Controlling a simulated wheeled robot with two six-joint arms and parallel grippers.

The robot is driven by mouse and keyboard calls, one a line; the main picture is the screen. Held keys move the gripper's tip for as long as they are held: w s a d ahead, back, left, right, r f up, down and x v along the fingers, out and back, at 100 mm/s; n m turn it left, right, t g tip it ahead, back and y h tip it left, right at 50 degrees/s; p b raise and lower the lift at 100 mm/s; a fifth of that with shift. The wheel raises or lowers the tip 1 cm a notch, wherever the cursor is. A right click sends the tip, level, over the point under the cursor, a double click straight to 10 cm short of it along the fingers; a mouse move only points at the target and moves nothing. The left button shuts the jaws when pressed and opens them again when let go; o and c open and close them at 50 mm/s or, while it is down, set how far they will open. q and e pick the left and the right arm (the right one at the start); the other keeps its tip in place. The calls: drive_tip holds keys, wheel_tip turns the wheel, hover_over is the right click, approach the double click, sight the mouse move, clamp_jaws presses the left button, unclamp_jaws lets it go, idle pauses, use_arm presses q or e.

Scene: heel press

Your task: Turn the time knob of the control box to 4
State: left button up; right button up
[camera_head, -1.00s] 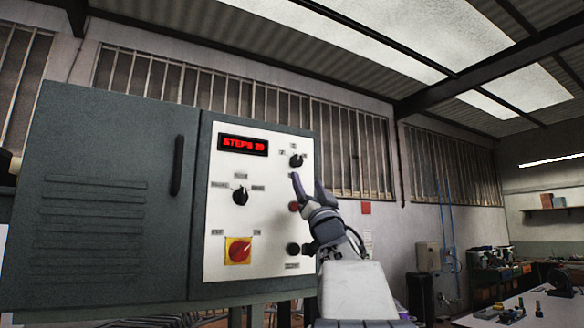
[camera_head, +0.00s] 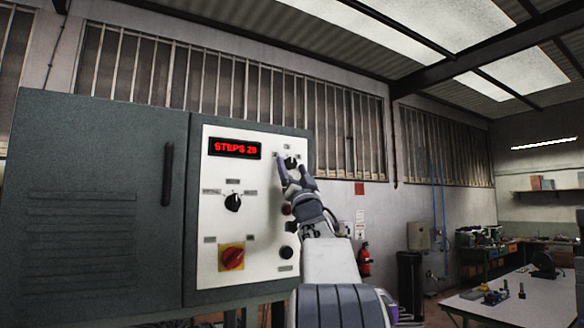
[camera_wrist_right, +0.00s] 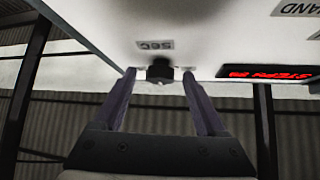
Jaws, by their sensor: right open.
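The control box has a white panel (camera_head: 213,222) with a red display (camera_head: 235,149) that reads "STEPS 29". A small black knob (camera_head: 291,162) with tiny labels around it sits at the panel's upper right; the labels are too small to read in the head view. A second black knob (camera_head: 233,202) sits at mid-panel. My right gripper (camera_head: 291,172) is open in front of the upper right knob. In the right wrist view that knob (camera_wrist_right: 160,71) lies between the spread fingers (camera_wrist_right: 158,84), near their tips, under a label reading "SEC". My left gripper is not in view.
A red rotary switch on a yellow plate (camera_head: 232,257) is low on the panel. Dark buttons (camera_head: 287,253) sit beside my right arm. The grey cabinet door (camera_head: 85,220) with its handle (camera_head: 167,174) is to the left. A workbench (camera_head: 515,305) stands far right.

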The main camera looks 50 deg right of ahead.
clamp_jaws()
drive_tip(key=shift+m, duration=0.3)
drive_tip(key=shift+a+m+g+h+b, duration=0.15)
drive_tip(key=shift+m+g+h+b, duration=0.25)
drive_tip(key=shift+m+g+h, duration=0.5)
drive_tip(key=shift+a+m+g+h+b, duration=0.1)
drive_tip(key=shift+m+g+h+b, duration=0.4)
drive_tip(key=shift+m, duration=0.6)
drive_tip(key=m+g+h, duration=0.1)
drive_tip(key=m+g, duration=0.1)
drive_tip(key=m, duration=0.1)
drive_tip(key=shift+w+r+h, duration=0.1)
drive_tip(key=shift+r+h, duration=0.05)
drive_tip(key=shift+h, duration=0.25)
drive_tip(key=m+g+p, duration=0.1)
drive_tip(key=m, duration=0.1)
drive_tip(key=m+g+p, duration=0.1)
drive_tip(key=m+g, duration=0.1)
drive_tip(key=m+g+h+p, duration=0.1)
drive_tip(key=g, duration=0.1)
drive_tip(key=shift+a+r+m, duration=0.3)
drive_tip(key=shift+m, duration=0.1)
drive_tip(key=shift+m+g, duration=0.8)
drive_tip(key=shift+m, duration=0.4)
drive_tip(key=shift+m+g, duration=0.3)
drive_tip(key=shift+g, duration=0.2)
